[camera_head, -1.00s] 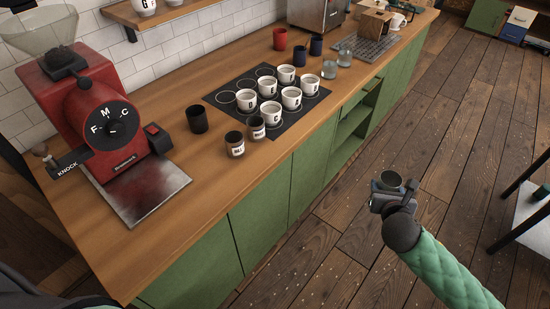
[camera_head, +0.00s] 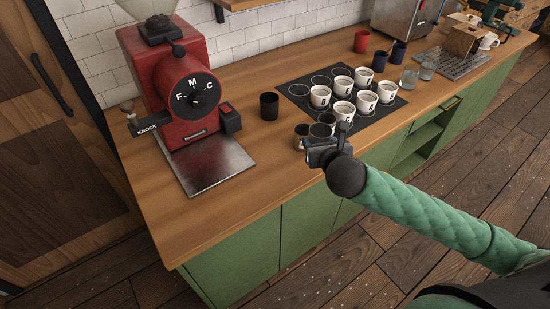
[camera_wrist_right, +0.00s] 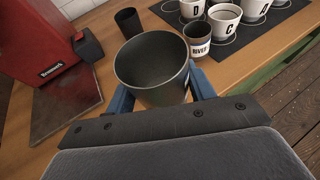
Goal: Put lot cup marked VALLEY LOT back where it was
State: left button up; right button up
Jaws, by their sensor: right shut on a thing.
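My right gripper (camera_head: 322,142) is shut on a small dark cup (camera_head: 319,131), held upright near the counter's front edge. The cup also shows large in the right wrist view (camera_wrist_right: 152,68), open at the top and empty inside; no label on it shows. I cannot tell whether its base touches the counter. A dark cup labelled RIVER (camera_wrist_right: 200,42) stands just beyond it, also in the head view (camera_head: 328,118). My left gripper is not in view.
A black mat (camera_head: 374,119) with printed circles holds several lettered white cups (camera_head: 341,110). A plain black cup (camera_head: 269,106) stands left of it. A red grinder (camera_head: 174,90) with a metal tray (camera_head: 206,163) is at the left. The front left counter is clear.

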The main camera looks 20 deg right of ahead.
jog(key=p, duration=0.4)
send_over(282, 158)
notch_tip(282, 158, down, 6)
jog(key=shift+d+f, duration=0.1)
jog(key=shift+w+f, duration=0.1)
jog(key=shift+f, duration=0.05)
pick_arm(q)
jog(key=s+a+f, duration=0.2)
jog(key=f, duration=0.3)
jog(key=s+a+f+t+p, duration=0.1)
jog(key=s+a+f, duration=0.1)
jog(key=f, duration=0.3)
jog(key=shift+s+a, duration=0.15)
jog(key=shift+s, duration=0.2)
pick_arm(e)
jog(key=shift+f, duration=1.95)
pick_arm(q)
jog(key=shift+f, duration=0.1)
pick_arm(e)
jog(key=shift+f, duration=0.1)
jog(key=o, duration=0.8)
jog(key=shift+c, duration=0.2)
